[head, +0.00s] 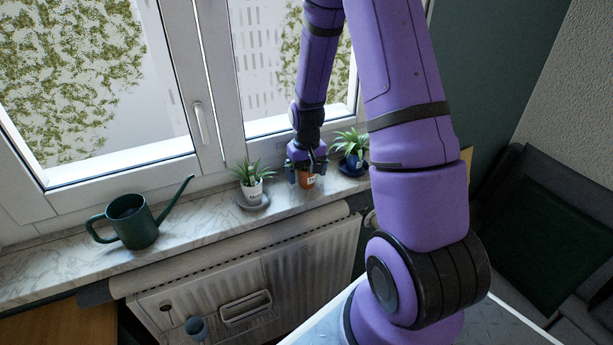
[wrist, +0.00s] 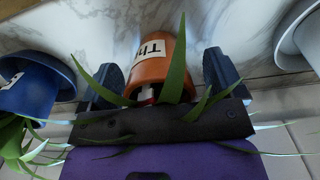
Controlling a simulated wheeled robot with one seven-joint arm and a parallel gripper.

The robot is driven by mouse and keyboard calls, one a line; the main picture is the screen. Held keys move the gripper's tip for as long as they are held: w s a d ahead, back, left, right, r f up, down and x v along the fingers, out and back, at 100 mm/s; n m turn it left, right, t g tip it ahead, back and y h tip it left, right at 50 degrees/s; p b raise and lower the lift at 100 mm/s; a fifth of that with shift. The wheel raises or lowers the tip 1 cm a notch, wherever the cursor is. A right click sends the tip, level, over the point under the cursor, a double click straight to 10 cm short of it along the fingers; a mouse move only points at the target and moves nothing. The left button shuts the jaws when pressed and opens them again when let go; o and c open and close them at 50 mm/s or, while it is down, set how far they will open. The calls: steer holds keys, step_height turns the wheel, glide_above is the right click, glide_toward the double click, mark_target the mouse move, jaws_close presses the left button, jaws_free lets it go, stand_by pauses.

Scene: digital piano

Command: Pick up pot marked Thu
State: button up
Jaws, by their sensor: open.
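The orange pot marked Thu (wrist: 152,60) stands on the marble windowsill, its label partly in view in the wrist view. It also shows in the head view (head: 306,180), mostly covered by my gripper (head: 307,171). In the wrist view my gripper (wrist: 163,82) is open, with one dark blue finger on each side of the pot. I cannot tell whether the fingers touch it. Green leaves spread in front of the pot and across the gripper's dark palm.
A white pot with a plant (head: 252,191) stands left of the orange pot, and a dark blue pot with a plant (head: 352,162) close on its right. A green watering can (head: 135,222) is farther left. The window (head: 120,165) rises behind the sill (head: 200,213).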

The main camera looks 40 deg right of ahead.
steer(key=shift+f, duration=0.2)
steer(key=c, duration=0.9)
steer(key=shift+c, duration=1.1)
steer(key=shift+r, duration=0.15)
